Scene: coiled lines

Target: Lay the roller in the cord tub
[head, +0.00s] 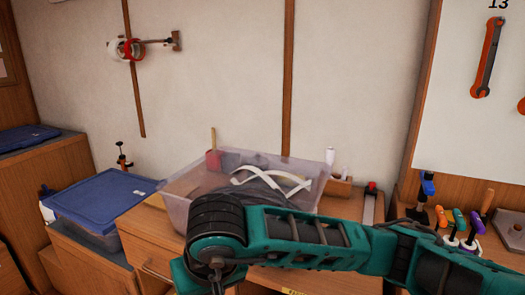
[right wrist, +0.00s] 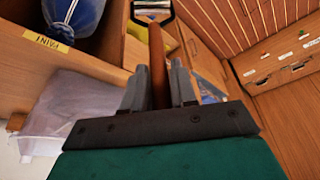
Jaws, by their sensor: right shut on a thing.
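The roller (right wrist: 156,55) shows in the right wrist view, with a brown handle and a pale, metallic head at the top edge. My right gripper (right wrist: 160,85) is shut on its handle. The cord tub (head: 178,208) is a clear, open box on the wooden cabinet top in the head view. White and dark coiled lines (head: 262,180) lie in it. My right arm crosses in front of the tub and hides its lower front. The right fingertips and the roller are hidden in the head view. My left gripper is not in view.
A blue-lidded box (head: 100,195) stands left of the tub. A red thing with a wooden handle (head: 212,150) is at the tub's back left. Clamps and coloured-handled tools (head: 460,225) stand at the right. A blue bag (right wrist: 75,18) is above a yellow label in the wrist view.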

